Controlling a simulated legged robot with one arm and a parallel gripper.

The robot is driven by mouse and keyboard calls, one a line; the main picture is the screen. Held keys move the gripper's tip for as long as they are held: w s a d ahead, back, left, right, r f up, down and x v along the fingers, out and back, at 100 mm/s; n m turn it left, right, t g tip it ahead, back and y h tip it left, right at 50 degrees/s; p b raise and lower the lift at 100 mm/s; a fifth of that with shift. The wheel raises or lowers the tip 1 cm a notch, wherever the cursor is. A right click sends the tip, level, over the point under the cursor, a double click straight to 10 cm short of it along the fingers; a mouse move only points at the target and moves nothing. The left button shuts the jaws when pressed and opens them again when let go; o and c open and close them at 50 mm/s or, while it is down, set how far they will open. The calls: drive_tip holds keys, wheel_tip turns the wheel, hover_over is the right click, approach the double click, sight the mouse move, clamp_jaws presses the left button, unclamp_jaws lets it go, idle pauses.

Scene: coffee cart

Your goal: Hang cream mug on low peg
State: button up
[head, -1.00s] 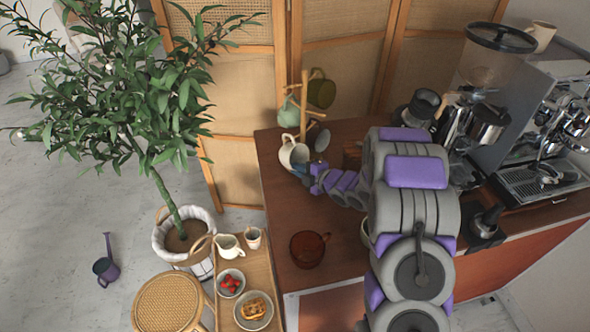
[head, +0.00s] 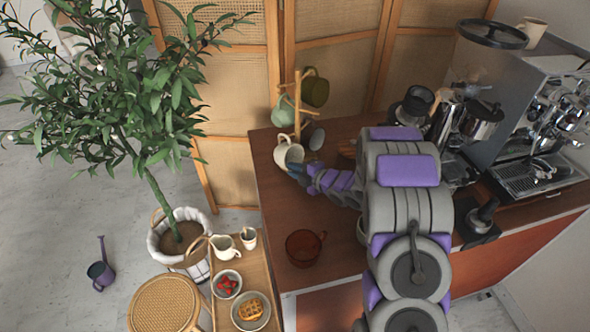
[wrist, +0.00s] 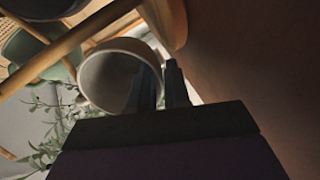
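The cream mug (head: 291,154) is beside the lower part of the wooden mug tree (head: 297,103), tilted with its mouth toward my arm. It also shows in the wrist view (wrist: 100,75), its handle on the left side, away from my fingers. My gripper (head: 295,169) is shut on the mug's wall; in the wrist view one finger is inside the mouth and the other outside. A wooden peg (wrist: 75,40) passes close to the mug in the wrist view. Whether the handle is around a peg cannot be told.
A sage green mug (head: 283,113) and an olive mug (head: 315,90) hang higher on the tree. A dark grey item (head: 316,138) is right of the post. A red-brown glass mug (head: 303,248) stands on the counter (head: 276,215). The espresso machine (head: 540,110) is at right.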

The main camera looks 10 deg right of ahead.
drive_tip(key=o, duration=0.4)
drive_tip(key=shift+c, duration=0.2)
drive_tip(key=shift+s+d+r, duration=0.1)
drive_tip(key=p+v, duration=0.3)
drive_tip(key=v, duration=1.4)
drive_tip(key=shift+s, duration=0.1)
drive_tip(key=shift+d, duration=0.1)
